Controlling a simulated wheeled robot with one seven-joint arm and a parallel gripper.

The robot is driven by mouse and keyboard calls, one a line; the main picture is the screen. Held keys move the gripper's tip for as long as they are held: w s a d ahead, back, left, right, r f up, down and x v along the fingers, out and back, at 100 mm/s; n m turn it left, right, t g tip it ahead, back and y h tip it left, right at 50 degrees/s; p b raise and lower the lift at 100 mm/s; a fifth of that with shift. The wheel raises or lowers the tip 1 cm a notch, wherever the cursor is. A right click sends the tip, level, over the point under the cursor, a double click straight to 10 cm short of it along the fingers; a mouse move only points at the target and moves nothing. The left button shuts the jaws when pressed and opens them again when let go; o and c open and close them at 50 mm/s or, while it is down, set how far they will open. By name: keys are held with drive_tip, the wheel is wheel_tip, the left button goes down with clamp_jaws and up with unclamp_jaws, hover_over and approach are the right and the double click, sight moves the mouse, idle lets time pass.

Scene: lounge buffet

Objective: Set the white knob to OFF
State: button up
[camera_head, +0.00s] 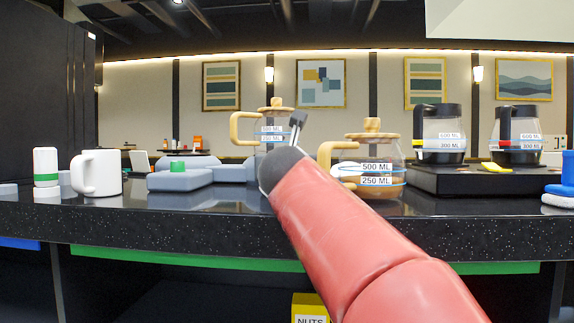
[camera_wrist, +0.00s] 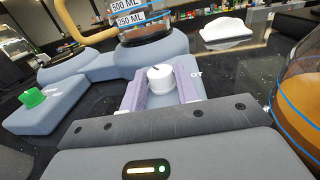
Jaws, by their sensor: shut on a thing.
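The white knob (camera_wrist: 160,77) stands on a grey-blue base in the wrist view, upright and round. My gripper (camera_wrist: 163,84) is shut on it, with one pale lilac finger on each side. The letters "OT" show just right of the right finger; the rest of that marking is hidden. I cannot read where the knob points, and no OFF mark is visible.
A green knob (camera_wrist: 32,97) sits on a grey-blue block at left. A glass pot (camera_wrist: 140,22) stands behind my gripper, and another pot (camera_wrist: 300,95) with brown liquid is close at right. A white mug (camera_head: 98,173) stands left on the black counter (camera_head: 160,222).

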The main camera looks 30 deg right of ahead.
drive_tip(key=o, duration=1)
drive_tip(key=shift+c, duration=0.2)
drive_tip(key=shift+h, duration=0.3)
